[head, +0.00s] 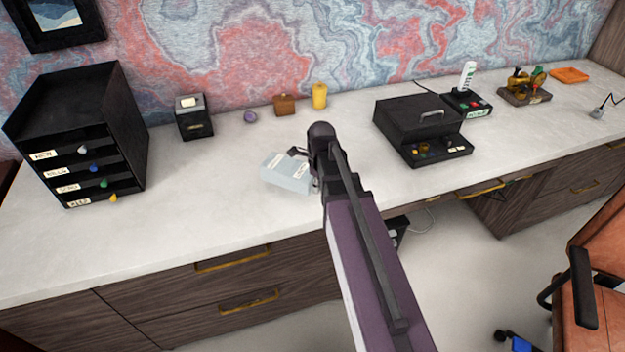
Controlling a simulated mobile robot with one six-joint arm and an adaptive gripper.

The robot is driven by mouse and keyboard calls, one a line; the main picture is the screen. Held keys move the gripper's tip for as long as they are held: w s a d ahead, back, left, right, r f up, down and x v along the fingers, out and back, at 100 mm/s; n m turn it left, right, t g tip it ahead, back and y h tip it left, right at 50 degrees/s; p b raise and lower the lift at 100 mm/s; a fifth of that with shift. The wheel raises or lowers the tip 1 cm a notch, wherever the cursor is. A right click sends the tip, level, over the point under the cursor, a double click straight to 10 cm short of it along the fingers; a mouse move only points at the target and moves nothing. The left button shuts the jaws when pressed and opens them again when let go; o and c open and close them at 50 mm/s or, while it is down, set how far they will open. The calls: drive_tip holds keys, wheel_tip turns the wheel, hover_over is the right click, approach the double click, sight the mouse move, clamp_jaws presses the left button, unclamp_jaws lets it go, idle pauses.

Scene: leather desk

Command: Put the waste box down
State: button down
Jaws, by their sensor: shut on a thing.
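A pale blue-grey box with small white labels, which I take as the waste box (285,174), is at the middle of the pale desk (215,205), near its front edge. My gripper (299,154) is at the box's upper right side and is shut on it. The box sits slightly turned. I cannot tell whether its underside touches the desk or hangs just above it. My arm hides most of the gripper and the box's right end.
A black drawer tower (75,135) and small black box (194,118) stand left. A purple round thing (250,117), brown box (284,105) and yellow cylinder (319,96) stand behind. A black case (420,122) is right. Desk left of the waste box is clear.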

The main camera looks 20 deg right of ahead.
drive_tip(key=w, duration=0.5)
drive_tip(key=shift+w+d+f, duration=0.15)
drive_tip(key=shift+w+f, duration=0.1)
drive_tip(key=shift+w, duration=0.05)
drive_tip(key=shift+w, duration=0.4)
drive_tip(key=shift+w+f+b, duration=0.2)
drive_tip(key=shift+w+b, duration=0.15)
drive_tip(key=shift+b, duration=0.05)
drive_tip(key=shift+s+f+b, duration=0.1)
drive_tip(key=shift+f+b, duration=1.5)
drive_tip(key=shift+f, duration=0.05)
drive_tip(key=shift+c, duration=2.4)
unclamp_jaws()
drive_tip(key=shift+r, duration=0.1)
